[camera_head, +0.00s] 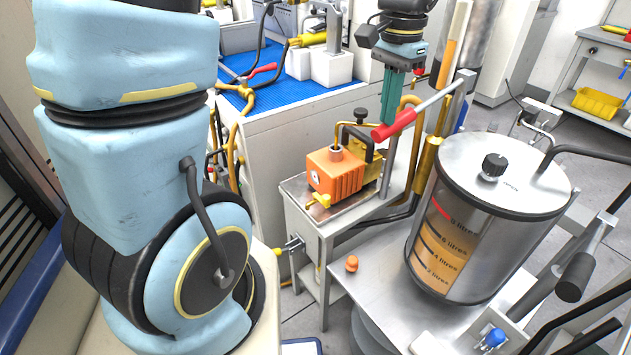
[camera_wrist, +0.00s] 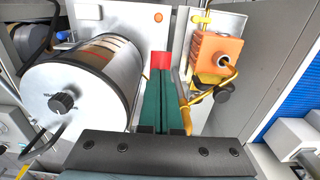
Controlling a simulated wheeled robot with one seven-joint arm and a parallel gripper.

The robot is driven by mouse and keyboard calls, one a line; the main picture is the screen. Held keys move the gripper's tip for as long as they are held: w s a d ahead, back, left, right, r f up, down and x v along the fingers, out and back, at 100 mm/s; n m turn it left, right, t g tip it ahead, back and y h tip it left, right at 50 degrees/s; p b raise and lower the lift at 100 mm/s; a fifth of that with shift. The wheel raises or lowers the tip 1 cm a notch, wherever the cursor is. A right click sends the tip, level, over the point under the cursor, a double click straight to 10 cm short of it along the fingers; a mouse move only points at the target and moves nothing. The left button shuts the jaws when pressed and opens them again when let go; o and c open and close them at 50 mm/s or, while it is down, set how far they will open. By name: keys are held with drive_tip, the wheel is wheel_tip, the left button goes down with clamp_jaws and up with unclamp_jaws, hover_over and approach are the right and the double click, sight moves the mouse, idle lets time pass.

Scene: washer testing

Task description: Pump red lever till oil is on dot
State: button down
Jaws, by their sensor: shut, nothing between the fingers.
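The lever's red grip (camera_head: 394,124) slants up on a metal rod toward the tall post behind the tank. My gripper (camera_head: 388,115) points down with its green fingers shut, tips right by the red grip. In the wrist view, the red grip (camera_wrist: 161,60) shows just beyond the tips of my gripper (camera_wrist: 161,76); I cannot tell whether they touch. The tank (camera_head: 502,172) has a window with litre marks. Orange oil (camera_head: 437,258) fills its lower part, and a red mark (camera_head: 441,211) is near the top. I cannot make out a clear dot.
An orange pump box (camera_head: 335,174) with brass fittings stands left of the lever. A blue-matted bench (camera_head: 310,92) is behind it. A dark hose (camera_head: 590,153) arches from the tank's lid. A small orange knob (camera_head: 351,263) sits on the near metal plate.

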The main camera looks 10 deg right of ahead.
wheel_tip(320, 180, up, 12)
drive_tip(key=p, duration=1.1)
idle(0.5)
wheel_tip(320, 180, down, 12)
drive_tip(key=b, duration=0.8)
drive_tip(key=shift+f, duration=0.2)
wheel_tip(320, 180, up, 12)
drive_tip(key=p, duration=1.1)
drive_tip(key=shift+r, duration=0.25)
drive_tip(key=shift+f, duration=0.15)
